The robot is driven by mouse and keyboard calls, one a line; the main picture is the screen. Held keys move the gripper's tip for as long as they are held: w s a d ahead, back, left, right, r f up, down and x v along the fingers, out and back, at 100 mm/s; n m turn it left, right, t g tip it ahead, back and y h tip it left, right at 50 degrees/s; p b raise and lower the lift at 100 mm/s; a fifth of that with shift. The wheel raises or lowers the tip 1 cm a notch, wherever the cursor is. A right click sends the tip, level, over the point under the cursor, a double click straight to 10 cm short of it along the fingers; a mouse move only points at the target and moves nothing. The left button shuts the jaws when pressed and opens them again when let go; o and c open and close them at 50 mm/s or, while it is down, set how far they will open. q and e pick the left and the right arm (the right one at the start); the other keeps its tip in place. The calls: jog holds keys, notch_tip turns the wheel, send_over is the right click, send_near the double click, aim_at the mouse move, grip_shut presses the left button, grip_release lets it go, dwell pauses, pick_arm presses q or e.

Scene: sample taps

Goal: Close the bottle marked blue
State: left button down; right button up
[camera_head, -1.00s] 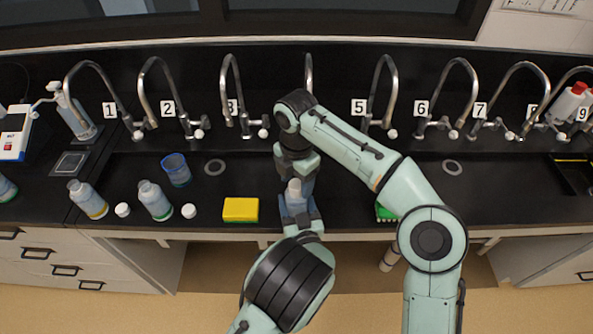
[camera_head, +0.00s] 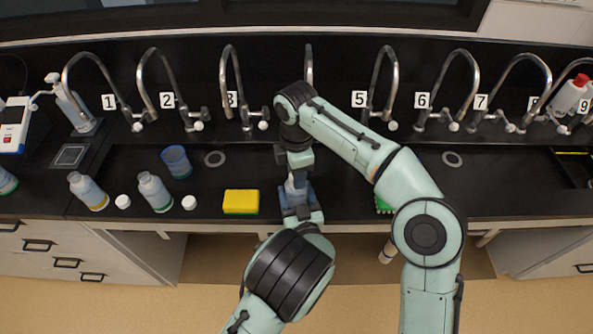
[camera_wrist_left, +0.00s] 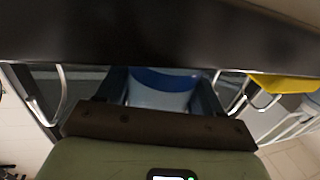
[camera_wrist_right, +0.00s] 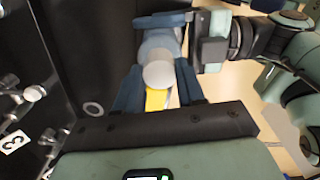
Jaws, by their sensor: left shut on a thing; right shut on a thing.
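The bottle with a blue band (camera_wrist_left: 165,80) is upright between the fingers of my left gripper (camera_wrist_left: 160,95), which is shut on it. In the head view my left gripper (camera_head: 299,203) holds the bottle (camera_head: 295,190) near the counter's front edge. My right gripper (camera_head: 297,168) is directly above, pointing down. In the right wrist view the white cap (camera_wrist_right: 158,72) is between the fingers of my right gripper (camera_wrist_right: 160,98), in line over the pale bottle body (camera_wrist_right: 158,42). The fingers are shut on the cap. Whether the cap is fully seated is hidden.
A yellow-banded bottle (camera_head: 88,191) and a green-banded bottle (camera_head: 154,192) stand at left, with white caps (camera_head: 123,202) (camera_head: 189,202) beside them. A blue cup (camera_head: 176,162) and a yellow sponge (camera_head: 241,201) are nearby. Numbered taps line the back.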

jog(key=m, duration=1.4)
jog(key=shift+m, duration=0.4)
jog(key=m, duration=0.4)
jog(key=o, duration=1.2)
jog(key=shift+o, duration=0.2)
notch_tip(320, 180, up, 12)
